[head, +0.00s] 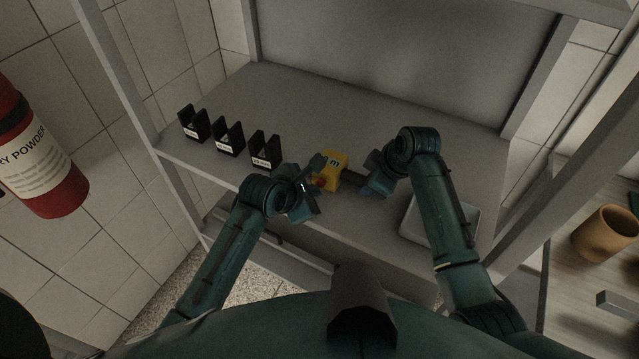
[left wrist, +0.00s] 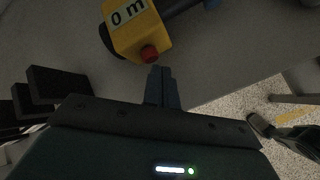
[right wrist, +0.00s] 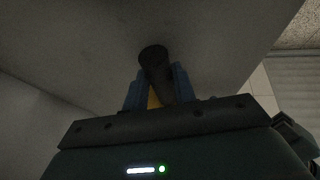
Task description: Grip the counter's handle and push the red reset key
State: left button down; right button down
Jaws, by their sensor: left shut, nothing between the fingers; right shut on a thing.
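The yellow counter (head: 335,166) lies on the grey shelf, with a dark handle (head: 357,180) reaching to the right. Its display reads "0 m" in the left wrist view (left wrist: 126,14). The red reset key (left wrist: 149,53) is on the counter's side facing my left gripper. My left gripper (left wrist: 161,70) is shut and empty, its fingertips right by the red key; I cannot tell if they touch it. My right gripper (right wrist: 157,75) is shut on the dark handle (right wrist: 154,60), whose round end shows between its blue fingers.
Several black holders with white labels (head: 228,137) stand in a row on the shelf (head: 330,105) at the left. A pale tray (head: 467,222) sits at the right, partly behind my right arm. A fire extinguisher (head: 40,150) hangs at far left; an orange mug (head: 604,233) stands at far right.

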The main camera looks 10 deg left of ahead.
pick_arm(q)
jog(key=shift+s+a, duration=0.15)
jog(key=shift+s, duration=0.2)
jog(key=shift+s+a, duration=0.35)
jog(key=shift+s, duration=0.45)
jog(key=shift+s+a, duration=0.3)
jog(key=shift+s, duration=0.45)
jog(key=shift+s+a, duration=0.35)
jog(key=shift+s, duration=0.45)
pick_arm(e)
jog(key=c, duration=1.6)
grip_release()
jog(key=o, duration=0.5)
jog(key=shift+o, duration=0.2)
